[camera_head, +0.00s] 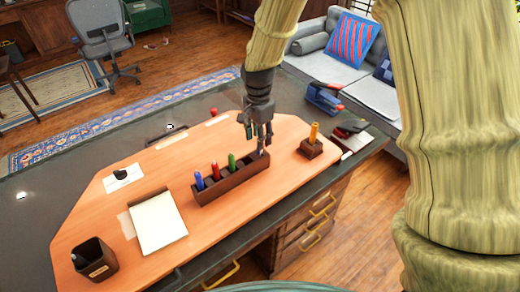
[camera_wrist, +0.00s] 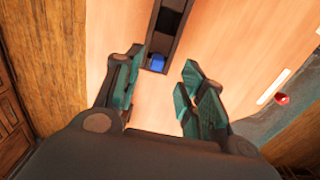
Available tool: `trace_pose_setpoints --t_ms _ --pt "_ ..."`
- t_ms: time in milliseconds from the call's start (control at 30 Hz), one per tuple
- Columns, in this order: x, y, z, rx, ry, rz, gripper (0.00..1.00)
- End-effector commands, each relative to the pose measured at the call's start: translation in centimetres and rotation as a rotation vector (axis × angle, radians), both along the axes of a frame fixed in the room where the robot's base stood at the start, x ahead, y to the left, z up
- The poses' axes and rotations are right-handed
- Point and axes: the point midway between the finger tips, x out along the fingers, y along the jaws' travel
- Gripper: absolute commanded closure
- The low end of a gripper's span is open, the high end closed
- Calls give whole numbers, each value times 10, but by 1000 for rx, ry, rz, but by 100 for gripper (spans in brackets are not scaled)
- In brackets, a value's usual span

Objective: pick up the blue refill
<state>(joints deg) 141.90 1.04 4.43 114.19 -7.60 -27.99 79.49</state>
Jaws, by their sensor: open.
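A small blue piece, seemingly the blue refill (camera_wrist: 157,63), sits in the end compartment of a dark wooden holder (camera_wrist: 186,14) in the wrist view. In the head view this right end of the holder (camera_head: 232,182) is largely covered by my gripper (camera_head: 259,140), so the refill is not clear there. My gripper points down above that end. In the wrist view its fingers (camera_wrist: 157,92) are spread apart and empty, with the blue piece showing beyond and between them. I cannot tell the remaining height.
Blue (camera_head: 199,181), red (camera_head: 215,171) and green (camera_head: 231,161) markers stand in the same holder. An orange stick in a wooden block (camera_head: 311,148) is to the right. A notepad (camera_head: 158,222) and dark cup (camera_head: 94,259) lie left. A red knob (camera_head: 213,112) is behind.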

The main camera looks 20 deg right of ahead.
Motion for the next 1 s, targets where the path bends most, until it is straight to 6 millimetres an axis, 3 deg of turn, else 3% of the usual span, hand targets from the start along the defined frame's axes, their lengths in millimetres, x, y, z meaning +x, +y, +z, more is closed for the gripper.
trace_pose_setpoints --t_ms 500,867,1000 --pt "-4 -4 -44 0 2 -1 60" --pt "-4 -4 -50 0 1 -2 60" --pt "-4 -4 -49 0 1 -2 85"
